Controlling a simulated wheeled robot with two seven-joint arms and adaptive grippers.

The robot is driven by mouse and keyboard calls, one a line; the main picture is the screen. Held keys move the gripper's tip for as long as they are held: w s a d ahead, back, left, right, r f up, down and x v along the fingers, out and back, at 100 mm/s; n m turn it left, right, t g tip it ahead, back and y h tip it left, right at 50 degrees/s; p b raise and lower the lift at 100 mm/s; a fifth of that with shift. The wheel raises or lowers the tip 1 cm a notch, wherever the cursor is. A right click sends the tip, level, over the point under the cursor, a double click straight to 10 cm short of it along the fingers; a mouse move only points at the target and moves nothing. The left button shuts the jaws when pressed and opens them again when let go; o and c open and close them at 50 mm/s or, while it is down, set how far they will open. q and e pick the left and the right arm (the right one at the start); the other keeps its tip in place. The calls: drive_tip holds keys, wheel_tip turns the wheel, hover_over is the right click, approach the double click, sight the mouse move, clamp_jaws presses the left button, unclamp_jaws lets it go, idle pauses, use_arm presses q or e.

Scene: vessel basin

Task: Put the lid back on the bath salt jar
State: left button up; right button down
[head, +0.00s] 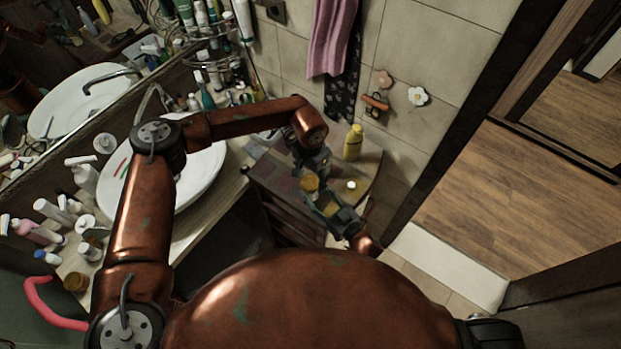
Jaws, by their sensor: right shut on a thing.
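A small amber, round thing (310,183) shows between my two grippers, above the small cabinet at the back. It may be the bath salt jar or its lid; I cannot tell which. My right gripper (313,195) reaches in from the lower right and is shut on this amber thing. A second yellowish patch (332,209) shows along the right gripper, too small to name. My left gripper (308,168) comes down over the cabinet just behind the amber thing. Its fingertips are hard to make out, and I cannot tell whether it touches.
The cabinet top (369,167) bears a yellow bottle (353,143) and a small white round item (350,186). The white basin (200,178) lies under my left arm. Several bottles crowd the counter at left and the back corner. Open floor (510,200) lies at right.

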use_arm(q)
drive_tip(key=shift+o, duration=0.2)
drive_tip(key=shift+r, duration=2.25)
drive_tip(key=shift+c, duration=0.5)
